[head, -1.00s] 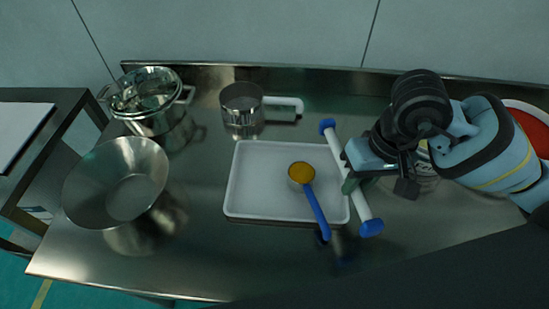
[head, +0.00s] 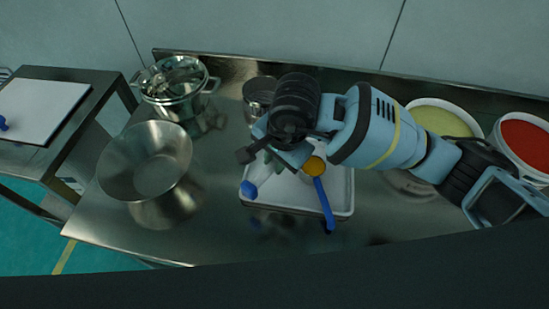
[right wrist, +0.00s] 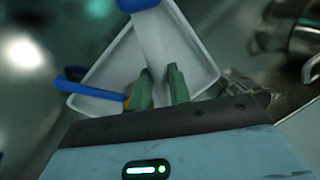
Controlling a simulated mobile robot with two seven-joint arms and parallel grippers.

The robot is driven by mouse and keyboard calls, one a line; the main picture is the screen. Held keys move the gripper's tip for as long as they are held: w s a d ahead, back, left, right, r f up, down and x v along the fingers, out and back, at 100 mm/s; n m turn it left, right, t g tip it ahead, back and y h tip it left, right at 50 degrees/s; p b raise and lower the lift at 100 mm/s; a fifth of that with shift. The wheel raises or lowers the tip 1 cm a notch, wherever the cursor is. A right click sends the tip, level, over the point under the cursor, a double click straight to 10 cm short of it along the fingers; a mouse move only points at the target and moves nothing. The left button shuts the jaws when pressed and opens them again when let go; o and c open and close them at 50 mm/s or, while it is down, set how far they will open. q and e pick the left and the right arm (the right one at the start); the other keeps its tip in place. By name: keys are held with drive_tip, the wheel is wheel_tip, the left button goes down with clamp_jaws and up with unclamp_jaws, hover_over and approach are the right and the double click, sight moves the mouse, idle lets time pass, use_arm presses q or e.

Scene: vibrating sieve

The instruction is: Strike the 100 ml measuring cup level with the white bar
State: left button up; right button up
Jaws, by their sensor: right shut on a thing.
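The measuring cup (head: 315,166) holds orange-yellow powder and has a long blue handle (head: 325,205). It is over the white tray (head: 344,186), with the handle end past the front rim. My right gripper (head: 268,152) is shut on the white bar, left of the cup. The bar's near blue end (head: 250,190) shows at the tray's left side; the arm hides much of the bar. In the right wrist view the bar (right wrist: 153,42) runs between the fingers (right wrist: 160,80), and the cup is mostly hidden. I cannot tell whether the powder is level. My left gripper is out of view.
A saucepan (head: 258,92) is partly hidden behind my gripper. Containers with yellowish (head: 445,119) and red (head: 525,140) contents stand back right. A side table with a white board (head: 42,108) is far left.

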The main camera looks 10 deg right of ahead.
drive_tip(key=shift+a, duration=0.15)
drive_tip(key=shift+f, duration=0.2)
drive_tip(key=shift+f+b, duration=0.55)
drive_tip(key=shift+f, duration=0.5)
drive_tip(key=shift+s+f+b, duration=0.1)
drive_tip(key=shift+f+b, duration=0.2)
drive_tip(key=shift+f, duration=0.3)
drive_tip(key=shift+s+d+r+p, duration=0.1)
drive_tip(key=shift+s+d+p, duration=0.2)
drive_tip(key=shift+s+d, duration=1.45)
drive_tip(key=shift+d, duration=0.2)
drive_tip(key=shift+s+d+p, duration=0.55)
drive_tip(key=shift+s+d, duration=0.45)
drive_tip(key=shift+s, duration=0.1)
drive_tip(key=shift+w+a+r+p, duration=0.15)
drive_tip(key=shift+r+p, duration=0.05)
drive_tip(key=shift+r, duration=0.25)
drive_tip(key=shift+w+a+r+p, duration=0.1)
drive_tip(key=shift+w+r+p, duration=0.1)
drive_tip(key=shift+r, duration=0.25)
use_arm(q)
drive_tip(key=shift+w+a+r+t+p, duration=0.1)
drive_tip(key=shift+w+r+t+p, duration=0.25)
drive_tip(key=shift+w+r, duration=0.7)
use_arm(e)
drive_tip(key=shift+w+a+r, duration=0.1)
drive_tip(key=shift+a+r, duration=0.05)
drive_tip(key=shift+r, duration=0.3)
drive_tip(key=shift+w+a+r, duration=0.1)
drive_tip(key=shift+r, duration=0.3)
